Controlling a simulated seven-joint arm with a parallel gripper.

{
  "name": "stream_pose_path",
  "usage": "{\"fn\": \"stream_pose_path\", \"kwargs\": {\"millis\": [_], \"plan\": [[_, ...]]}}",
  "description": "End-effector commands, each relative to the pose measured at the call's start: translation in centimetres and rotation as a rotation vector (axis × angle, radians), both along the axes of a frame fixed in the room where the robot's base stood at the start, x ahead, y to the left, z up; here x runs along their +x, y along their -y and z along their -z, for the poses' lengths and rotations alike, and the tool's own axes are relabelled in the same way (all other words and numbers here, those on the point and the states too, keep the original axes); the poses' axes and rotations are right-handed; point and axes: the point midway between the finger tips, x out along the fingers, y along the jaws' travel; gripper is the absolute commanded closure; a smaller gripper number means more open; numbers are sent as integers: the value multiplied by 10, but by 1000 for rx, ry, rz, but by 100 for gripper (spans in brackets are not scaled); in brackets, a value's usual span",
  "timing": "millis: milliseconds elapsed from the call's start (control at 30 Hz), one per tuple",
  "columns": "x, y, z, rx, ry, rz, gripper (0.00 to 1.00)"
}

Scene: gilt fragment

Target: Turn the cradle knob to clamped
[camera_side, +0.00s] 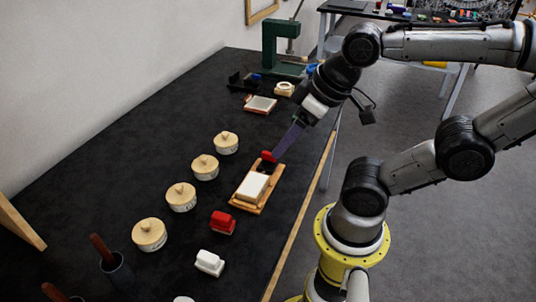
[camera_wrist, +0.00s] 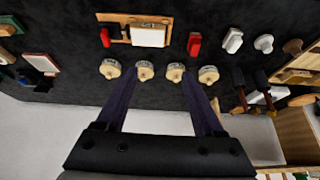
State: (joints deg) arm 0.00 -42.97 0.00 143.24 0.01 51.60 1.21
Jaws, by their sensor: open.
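A wooden cradle (camera_side: 243,206) holding a white block (camera_side: 251,187) lies near the table's front edge; it also shows at the top of the wrist view (camera_wrist: 121,18). A small red part (camera_side: 268,157) sits by its far end, beside a dark piece; it is at the cradle's left in the wrist view (camera_wrist: 105,37). It may be the knob; its setting is too small to read. My gripper (camera_side: 277,152) is at or just above this red part in the side view; contact cannot be told. In the wrist view its two purple fingers (camera_wrist: 160,76) are apart, with nothing held between them.
Several lidded round jars (camera_side: 181,196) stand in a row left of the cradle. A red block (camera_side: 222,222) and a white block (camera_side: 209,262) lie nearer the camera. A green press (camera_side: 284,60) stands at the back. A cup with a wooden-handled tool (camera_side: 116,269) is front left.

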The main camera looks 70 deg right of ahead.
Motion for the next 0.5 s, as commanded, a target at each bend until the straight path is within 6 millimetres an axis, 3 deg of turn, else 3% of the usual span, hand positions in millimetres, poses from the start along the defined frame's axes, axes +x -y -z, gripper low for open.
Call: {"fn": "stream_pose_path", "kwargs": {"millis": [267,500], "plan": [[8,2,-15,160,-33,326,18],[50,34,-25,318,-159,879,18]]}}
